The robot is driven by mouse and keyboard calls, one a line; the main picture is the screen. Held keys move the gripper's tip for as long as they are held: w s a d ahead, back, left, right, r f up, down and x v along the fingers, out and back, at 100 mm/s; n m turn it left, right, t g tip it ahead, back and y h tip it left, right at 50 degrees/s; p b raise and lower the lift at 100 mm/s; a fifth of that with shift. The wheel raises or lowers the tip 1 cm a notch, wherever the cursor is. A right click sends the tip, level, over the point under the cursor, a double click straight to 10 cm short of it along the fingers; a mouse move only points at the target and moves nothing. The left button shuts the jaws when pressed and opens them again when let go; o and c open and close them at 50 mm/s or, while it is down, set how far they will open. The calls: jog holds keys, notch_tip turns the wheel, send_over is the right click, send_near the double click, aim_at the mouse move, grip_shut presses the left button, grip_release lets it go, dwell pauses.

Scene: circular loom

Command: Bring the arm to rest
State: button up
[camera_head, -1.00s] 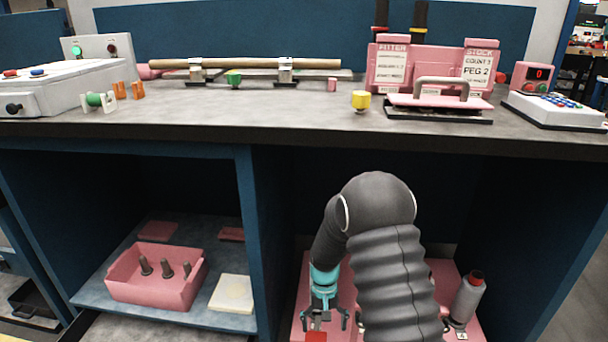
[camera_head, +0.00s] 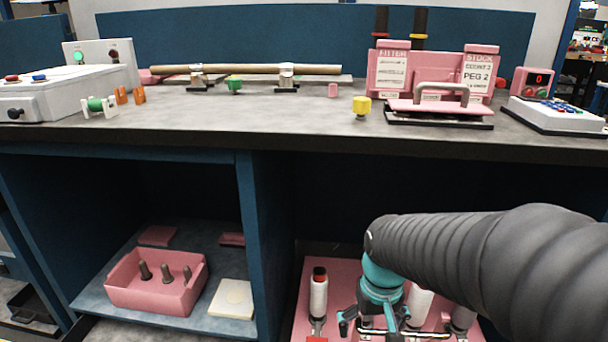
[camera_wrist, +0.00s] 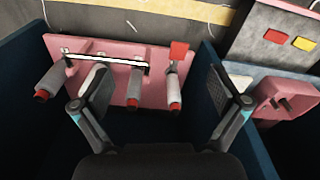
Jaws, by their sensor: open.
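My arm reaches in from the right in the head view, bent down into the right-hand bay under the bench. My gripper (camera_head: 375,325) is open and empty, with teal fingers spread. In the wrist view my gripper (camera_wrist: 160,110) shows its two fingers wide apart. Beyond and between them is a pink rack (camera_wrist: 117,65) holding several grey spools with red ends. In the head view one spool (camera_head: 318,295) stands left of my gripper; others are partly hidden behind it. I cannot tell whether a finger touches a spool.
Blue bay walls stand close on both sides, with a divider (camera_head: 258,240) at left. The bench top (camera_head: 240,118) overhangs the bay. A pink bin (camera_head: 155,285) with pegs is in the left bay. A yellow piece (camera_head: 361,106) and pink fixture (camera_head: 392,72) are on the bench.

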jog(key=s+d+r+m+t, duration=0.1)
jog(key=s+d+r+t, duration=0.2)
jog(key=s+r, duration=0.6)
jog(key=shift+r+t, duration=0.55)
jog(key=shift+t, duration=0.35)
